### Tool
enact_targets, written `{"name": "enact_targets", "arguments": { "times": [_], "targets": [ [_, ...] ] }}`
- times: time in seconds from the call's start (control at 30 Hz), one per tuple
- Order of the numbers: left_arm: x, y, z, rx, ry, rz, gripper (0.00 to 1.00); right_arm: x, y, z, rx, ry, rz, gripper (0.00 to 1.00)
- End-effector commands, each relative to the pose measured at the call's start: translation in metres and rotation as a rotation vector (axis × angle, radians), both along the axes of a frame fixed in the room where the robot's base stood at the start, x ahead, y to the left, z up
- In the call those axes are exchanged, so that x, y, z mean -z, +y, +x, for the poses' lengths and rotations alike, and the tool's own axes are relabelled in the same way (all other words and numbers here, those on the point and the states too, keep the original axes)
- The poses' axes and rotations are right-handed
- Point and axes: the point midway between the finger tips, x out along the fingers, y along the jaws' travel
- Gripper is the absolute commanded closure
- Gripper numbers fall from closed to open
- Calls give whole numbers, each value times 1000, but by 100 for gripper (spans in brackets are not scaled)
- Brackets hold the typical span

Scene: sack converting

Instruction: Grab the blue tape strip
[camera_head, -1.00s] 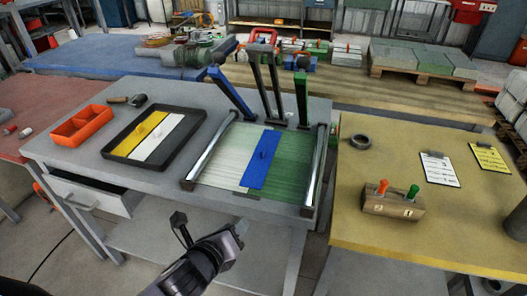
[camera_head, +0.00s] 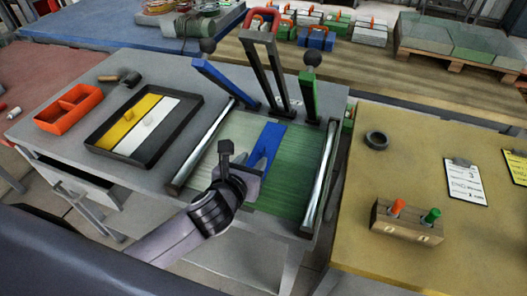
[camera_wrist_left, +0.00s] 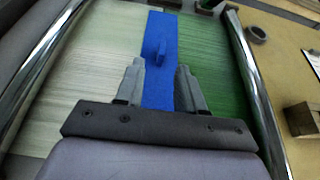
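The blue tape strip (camera_head: 269,139) lies on the striped woven sheet between two shiny rails. In the left wrist view the blue strip (camera_wrist_left: 161,28) runs away from me and has a small raised tab on it. My left gripper (camera_head: 256,168) is over the near part of the strip and hides some of it. In the wrist view its two fingers (camera_wrist_left: 158,80) are apart, one on each side of the strip, with the tab beyond the fingertips. Nothing is between the fingers except the strip below. My right gripper is not in view.
A black tray (camera_head: 97,150) with yellow and white strips and an orange bin (camera_head: 44,123) are on the left. A yellow table (camera_head: 366,227) with a wooden block (camera_head: 405,221) is on the right.

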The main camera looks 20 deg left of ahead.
Motion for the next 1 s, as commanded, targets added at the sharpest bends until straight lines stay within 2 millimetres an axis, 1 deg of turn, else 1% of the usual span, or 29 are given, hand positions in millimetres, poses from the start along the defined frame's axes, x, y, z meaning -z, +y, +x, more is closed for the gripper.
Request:
{"name": "enact_targets", "arguments": {
  "times": [0.3, 0.4, 0.53, 0.77, 0.8, 0.87, 0.9, 1.0],
  "targets": [
    [12, -3, 34, -3, 0, -2, 62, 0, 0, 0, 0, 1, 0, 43],
    [16, -3, 42, -2, 0, 0, 62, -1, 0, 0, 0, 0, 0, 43],
    [18, -3, 48, -2, 0, -1, 62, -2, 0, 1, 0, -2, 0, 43],
    [19, -3, 48, -1, -1, -2, 62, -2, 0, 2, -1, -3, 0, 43],
    [19, -3, 48, -1, 0, -2, 68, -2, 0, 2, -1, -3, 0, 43],
    [19, -3, 48, -1, 0, -1, 88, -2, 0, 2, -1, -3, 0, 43],
    [19, -3, 48, -1, 0, -1, 100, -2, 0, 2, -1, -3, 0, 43],
    [19, -3, 48, -1, 0, -1, 100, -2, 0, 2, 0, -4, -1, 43]
  ]
}}
